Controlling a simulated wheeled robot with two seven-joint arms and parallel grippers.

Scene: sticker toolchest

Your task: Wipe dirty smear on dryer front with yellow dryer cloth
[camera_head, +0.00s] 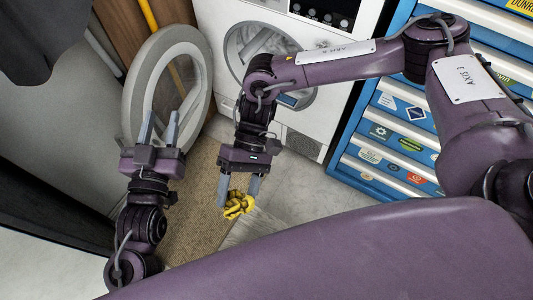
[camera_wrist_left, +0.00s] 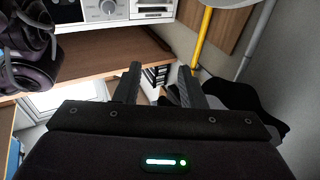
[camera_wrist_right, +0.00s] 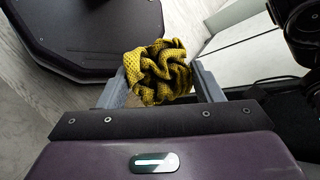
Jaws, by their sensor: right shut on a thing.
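The yellow dryer cloth (camera_head: 238,205) is crumpled between the fingers of my right gripper (camera_head: 239,192). In the right wrist view the cloth (camera_wrist_right: 158,72) bunches between both fingertips, and the right gripper (camera_wrist_right: 160,85) is shut on it. It hangs low in front of the white dryer (camera_head: 228,22), apart from it. My right arm crosses the dryer front and hides part of its round door (camera_head: 262,42). I cannot make out a smear on the visible front. My left gripper (camera_head: 158,120) is open and empty, with its fingers up before the grey ring. It is also open in the left wrist view (camera_wrist_left: 160,75).
A large grey oval ring (camera_head: 137,85) stands left of the dryer. A blue drawer chest with stickers (camera_head: 353,150) stands to the right. A brown mat (camera_head: 205,225) lies on the floor. A yellow pole (camera_head: 149,15) is at the back left.

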